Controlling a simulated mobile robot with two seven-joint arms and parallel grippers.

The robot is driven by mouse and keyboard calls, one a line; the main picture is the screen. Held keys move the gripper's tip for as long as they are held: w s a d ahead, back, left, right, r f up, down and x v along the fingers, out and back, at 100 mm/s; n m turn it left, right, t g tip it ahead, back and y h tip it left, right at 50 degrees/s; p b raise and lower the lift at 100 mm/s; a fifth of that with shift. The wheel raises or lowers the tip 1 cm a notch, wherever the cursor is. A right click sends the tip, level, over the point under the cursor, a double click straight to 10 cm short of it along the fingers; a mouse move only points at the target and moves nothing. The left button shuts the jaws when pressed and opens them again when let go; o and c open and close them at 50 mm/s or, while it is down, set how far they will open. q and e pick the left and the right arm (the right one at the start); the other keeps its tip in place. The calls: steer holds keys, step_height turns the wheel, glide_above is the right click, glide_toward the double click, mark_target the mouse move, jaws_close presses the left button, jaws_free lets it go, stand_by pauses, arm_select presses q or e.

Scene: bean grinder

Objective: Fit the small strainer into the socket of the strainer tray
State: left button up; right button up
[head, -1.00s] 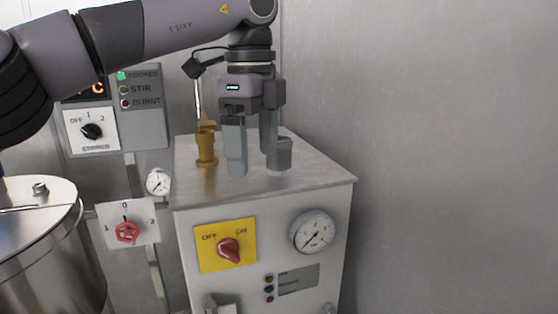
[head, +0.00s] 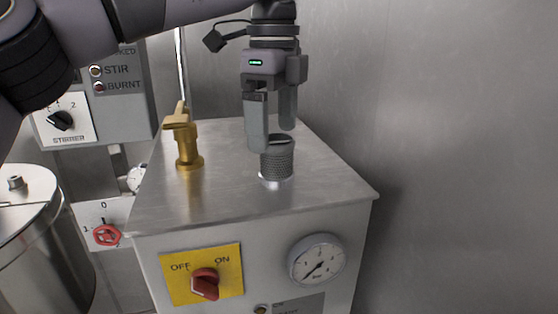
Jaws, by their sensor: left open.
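The small strainer (head: 277,161) is a dark grey mesh cylinder standing upright on the metal top of the machine. A bright ring (head: 275,183) shows around its foot; I cannot tell whether this is the socket of the strainer tray or how deep the strainer sits in it. My left gripper (head: 273,138) points down just above the strainer. Its fingers are apart, with the near finger overlapping the left of the strainer's upper rim and the other behind it to the right. I cannot tell whether either finger touches it. My right gripper is not in view.
A brass valve (head: 186,148) stands left of the strainer on the machine top (head: 225,205). A yellow switch plate (head: 220,262) and a gauge (head: 317,260) are on the front. A lidded steel pot (head: 40,230) stands at left. A bare wall is at right.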

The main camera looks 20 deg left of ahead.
mark_target(274, 156)
arm_select(q)
step_height(274, 156, down, 6)
steer(key=shift+w+a+r+p, duration=0.1)
steer(key=shift+w+r+p, duration=0.05)
steer(key=shift+p, duration=0.25)
steer(key=c, duration=1.2)
step_height(274, 156, up, 10)
